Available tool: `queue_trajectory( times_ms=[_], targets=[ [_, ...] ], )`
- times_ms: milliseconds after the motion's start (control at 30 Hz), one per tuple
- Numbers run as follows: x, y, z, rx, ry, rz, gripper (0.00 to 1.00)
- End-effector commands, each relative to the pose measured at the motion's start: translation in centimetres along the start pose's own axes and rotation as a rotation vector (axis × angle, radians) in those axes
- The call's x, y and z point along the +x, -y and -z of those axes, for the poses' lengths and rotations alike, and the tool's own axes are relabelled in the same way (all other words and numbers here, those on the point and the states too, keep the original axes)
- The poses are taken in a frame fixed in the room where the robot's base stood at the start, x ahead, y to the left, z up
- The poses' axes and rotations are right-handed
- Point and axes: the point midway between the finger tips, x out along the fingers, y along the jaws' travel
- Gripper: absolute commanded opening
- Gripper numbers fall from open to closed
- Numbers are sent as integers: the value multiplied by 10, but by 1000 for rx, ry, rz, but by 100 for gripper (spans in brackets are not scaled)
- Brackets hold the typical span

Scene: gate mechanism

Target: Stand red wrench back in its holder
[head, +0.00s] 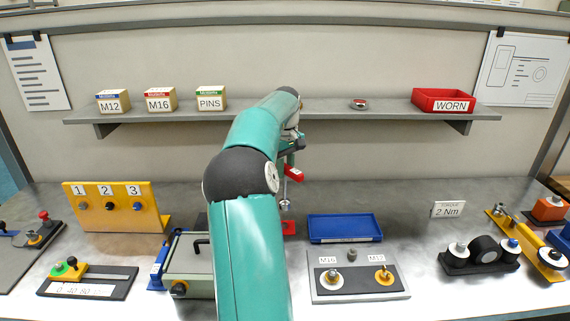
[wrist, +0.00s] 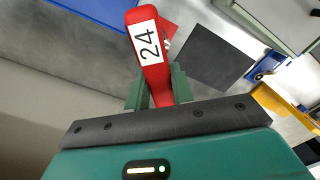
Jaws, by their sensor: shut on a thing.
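My gripper (wrist: 158,85) is shut on the red wrench (wrist: 148,45), whose white label reads 24. In the head view the wrench (head: 293,173) shows just right of my arm, raised above the bench. A thin silver part (head: 285,192) shows below it; I cannot tell if it belongs to the wrench. A red piece (head: 289,227) lies on the bench below, partly hidden by my arm; it also shows behind the wrench in the wrist view (wrist: 170,28). I cannot tell whether it is the holder.
A blue tray (head: 343,229) and a grey M16/M12 plate (head: 357,289) lie right of my arm. A grey box (head: 187,265) stands left of it. A shelf (head: 330,113) with small boxes and a red WORN bin (head: 443,100) runs behind. Bare bench lies right of the tray.

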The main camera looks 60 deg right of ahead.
Motion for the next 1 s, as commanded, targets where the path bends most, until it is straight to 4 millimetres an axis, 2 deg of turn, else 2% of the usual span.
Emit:
queue_trajectory(
  times_ms=[167, 600, 1000],
  targets=[
    [2, 3, -2, -1, -2, 0, 0],
    [43, 5, -4, -2, -2, -1, 0],
    [48, 3, -2, -1, -4, -2, 0]
  ],
)
